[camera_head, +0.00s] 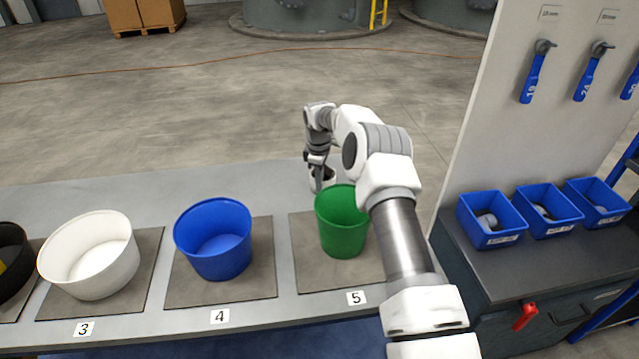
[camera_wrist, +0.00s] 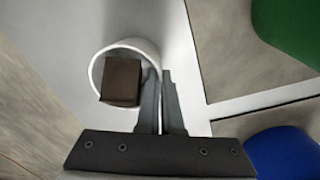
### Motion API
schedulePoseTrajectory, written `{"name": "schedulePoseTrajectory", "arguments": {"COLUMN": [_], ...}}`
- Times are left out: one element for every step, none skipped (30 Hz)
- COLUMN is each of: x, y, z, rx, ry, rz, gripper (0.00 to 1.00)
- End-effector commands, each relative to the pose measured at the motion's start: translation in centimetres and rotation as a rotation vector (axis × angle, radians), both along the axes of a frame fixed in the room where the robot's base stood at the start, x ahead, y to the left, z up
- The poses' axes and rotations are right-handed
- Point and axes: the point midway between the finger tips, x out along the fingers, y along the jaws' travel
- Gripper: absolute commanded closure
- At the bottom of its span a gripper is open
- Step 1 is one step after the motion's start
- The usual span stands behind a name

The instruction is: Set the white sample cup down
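The white sample cup (camera_wrist: 97,68) is under my gripper in the wrist view, with a dark brown block (camera_wrist: 121,82) inside it. My gripper (camera_wrist: 161,78) is closed on the cup's wall, one finger inside the rim and one outside. In the head view my gripper (camera_head: 319,172) points down behind the green bucket, near the far side of the grey bench (camera_head: 120,198). The white cup shows there only in part (camera_head: 329,181). I cannot tell whether its base touches the bench.
A green bucket (camera_head: 342,232) stands close to the cup, on the mat marked 5. Blue (camera_head: 218,245), white (camera_head: 92,262) and black (camera_head: 10,268) buckets stand to its left. The bench strip behind them is clear. A tool panel (camera_head: 530,115) and blue bins (camera_head: 548,212) are at right.

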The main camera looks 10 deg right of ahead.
Motion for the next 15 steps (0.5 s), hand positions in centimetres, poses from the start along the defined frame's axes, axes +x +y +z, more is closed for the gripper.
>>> {"name": "schedulePoseTrajectory", "arguments": {"x": [0.02,0.04,0.06,0.07,0.07,0.07,0.06,0.06,0.05,0.05,0.05,0.02,0.03,0.03,0.02], "y": [-0.02,-0.02,-0.03,-0.03,-0.03,-0.03,-0.03,-0.03,-0.02,-0.02,-0.02,-0.02,-0.02,-0.02,-0.02], "z": [-0.38,-0.49,-0.51,-0.49,-0.47,-0.46,-0.47,-0.48,-0.56,-0.67,-0.8,-0.87,-0.78,-0.77,-0.78], "rx": [0.0,0.0,0.0,0.0,0.0,0.0,0.0,0.0,0.0,0.0,0.0,0.0,0.0,0.0,0.0], "ry": [-0.001,-0.001,-0.002,-0.003,-0.003,-0.003,-0.002,-0.002,-0.002,-0.002,-0.002,-0.001,-0.001,-0.001,-0.001], "rz": [0.0,0.0,0.0,-0.001,-0.001,-0.001,-0.001,-0.001,-0.001,0.0,0.0,0.0,0.0,0.0,0.0], "gripper": [1.0,1.0,1.0,1.0,1.0,1.0,1.0,1.0,1.0,1.0,1.0,0.95,0.9,0.85,0.78]}}
